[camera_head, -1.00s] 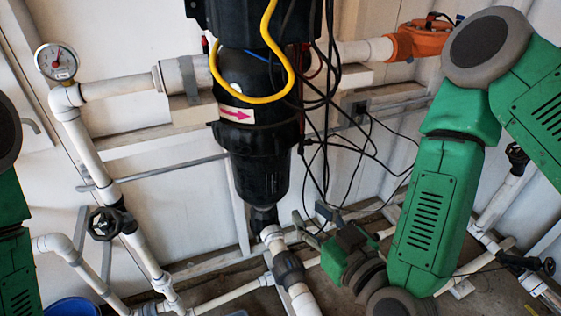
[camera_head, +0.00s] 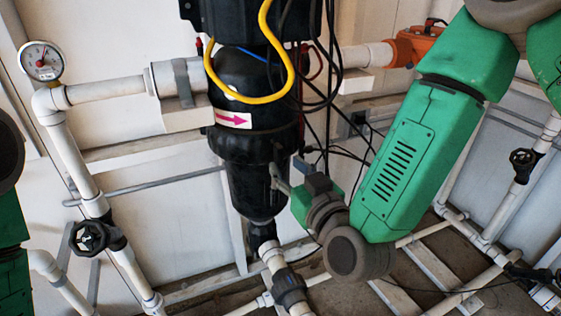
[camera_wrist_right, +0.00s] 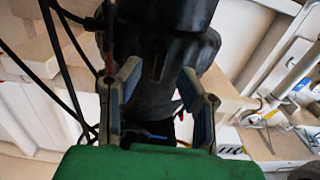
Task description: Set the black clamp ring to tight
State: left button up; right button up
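The black clamp ring (camera_head: 240,146) is a wide collar around the black reactor housing (camera_head: 245,90), just below the white label with the pink arrow. My right gripper (camera_head: 280,178) is beside the lower right of the housing, just under the ring. In the right wrist view this gripper (camera_wrist_right: 160,70) has its two fingers spread apart, with the dark housing (camera_wrist_right: 165,35) showing between and beyond them. I cannot tell whether a finger touches it. Any handle on the ring is hard to make out against the black. My left gripper is out of view; only part of my left arm shows.
White pipes (camera_head: 105,88) with a pressure gauge (camera_head: 41,62) and a black valve (camera_head: 90,238) stand on the left. An orange fitting (camera_head: 415,45) is at the upper right.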

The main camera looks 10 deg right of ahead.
aim_at(281, 159)
jog(key=x, duration=0.3)
jog(key=shift+w+d, duration=0.15)
jog(key=shift+w, duration=0.3)
jog(key=shift+a, duration=0.2)
grip_shut()
jog(key=shift+w+d+n+g+y, duration=0.3)
jog(key=shift+d+n+y, duration=0.4)
jog(key=shift+y, duration=0.2)
jog(key=shift+w+d+n+g+y, duration=0.3)
jog(key=shift+d+n+y, duration=0.3)
jog(key=shift+d+y, duration=0.3)
jog(key=shift+w+d+y, duration=0.3)
jog(key=shift+w+d, duration=0.1)
jog(key=shift+d, duration=0.3)
grip_release()
jog(key=shift+d, duration=0.1)
